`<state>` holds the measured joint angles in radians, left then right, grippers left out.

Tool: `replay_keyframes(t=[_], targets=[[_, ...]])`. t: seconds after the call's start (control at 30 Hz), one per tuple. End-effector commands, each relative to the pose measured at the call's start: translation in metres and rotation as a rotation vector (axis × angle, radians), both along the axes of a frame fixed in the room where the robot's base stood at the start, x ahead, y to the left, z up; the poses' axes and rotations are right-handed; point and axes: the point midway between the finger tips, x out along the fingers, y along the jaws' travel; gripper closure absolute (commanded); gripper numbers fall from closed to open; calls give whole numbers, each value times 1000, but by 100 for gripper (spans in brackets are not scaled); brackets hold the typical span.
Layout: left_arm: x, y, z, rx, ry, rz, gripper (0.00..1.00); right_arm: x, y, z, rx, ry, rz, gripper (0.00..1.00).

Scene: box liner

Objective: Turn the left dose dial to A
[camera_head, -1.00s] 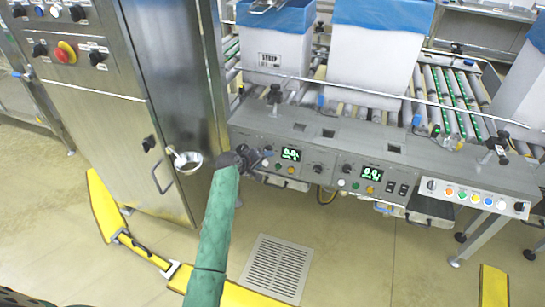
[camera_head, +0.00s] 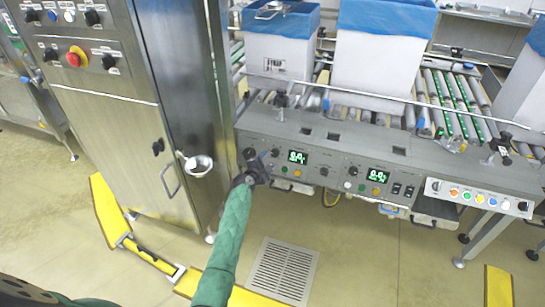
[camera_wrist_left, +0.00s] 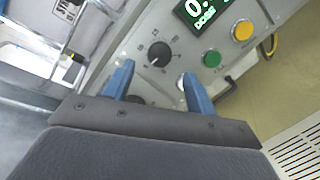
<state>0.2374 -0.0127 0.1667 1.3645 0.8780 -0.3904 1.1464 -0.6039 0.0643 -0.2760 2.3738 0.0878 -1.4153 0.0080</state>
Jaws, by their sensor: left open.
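The left dose dial (camera_wrist_left: 159,54) is a round black knob with printed marks around it on the grey panel, seen in the wrist view. Its pointer setting is too small to read surely. My left gripper (camera_wrist_left: 157,71) is open, with blue fingers on either side just short of the dial; I see no contact. In the head view my left gripper (camera_head: 251,165) is at the left end of the control panel, beside the dial (camera_head: 275,152). The left dose display (camera_head: 298,157) is lit green; its digits are unclear. My right gripper is not in view.
Green (camera_wrist_left: 212,58) and yellow (camera_wrist_left: 243,30) buttons sit near the dial. A second dose display (camera_head: 377,176) is farther right. Boxes with blue liners (camera_head: 385,60) stand on the conveyor behind.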

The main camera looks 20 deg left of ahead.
Motion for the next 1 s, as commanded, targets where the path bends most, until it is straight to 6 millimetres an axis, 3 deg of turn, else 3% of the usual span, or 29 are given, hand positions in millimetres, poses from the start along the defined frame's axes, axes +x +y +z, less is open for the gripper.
replay_keyframes(t=[0.2, 0.4, 0.83, 1.0], targets=[[31, -4, -6, 4, 0, -1, 43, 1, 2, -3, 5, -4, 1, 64], [49, -7, -11, 2, 1, -1, 43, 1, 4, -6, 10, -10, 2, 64], [55, -8, -12, 3, 1, -2, 43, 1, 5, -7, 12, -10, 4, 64], [55, -8, -12, 3, 1, -2, 77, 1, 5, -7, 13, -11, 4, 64]])
